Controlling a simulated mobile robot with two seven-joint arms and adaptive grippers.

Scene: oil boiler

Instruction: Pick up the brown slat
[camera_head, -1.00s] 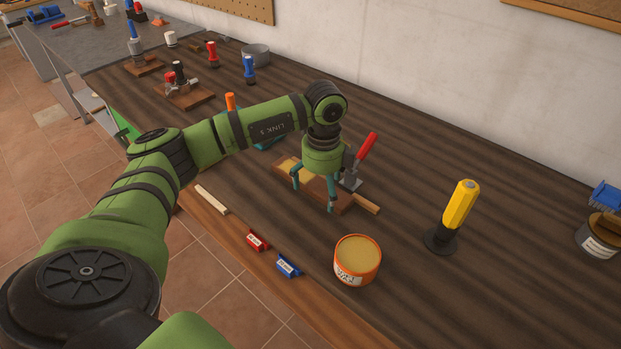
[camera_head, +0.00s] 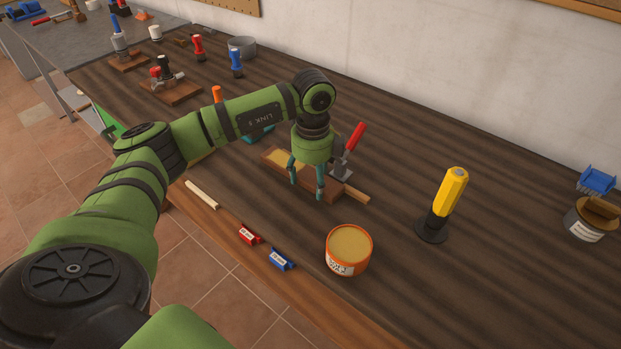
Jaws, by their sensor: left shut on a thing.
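The brown slat (camera_head: 306,180) lies on the dark workbench, below my left gripper (camera_head: 306,190). The gripper points down, one finger on each side of the brown wood, and is shut on it. The contact is small and partly hidden by the fingers. A toggle clamp with a red handle (camera_head: 354,138) stands just right of the gripper. A tan wood end (camera_head: 356,193) sticks out past the clamp. A yellowish patch (camera_head: 284,160) shows left of the fingers. My right gripper is not in view.
An orange-rimmed can (camera_head: 349,250) stands in front of the gripper, and a yellow-handled tool (camera_head: 444,204) stands to the right. The bench behind the clamp is clear.

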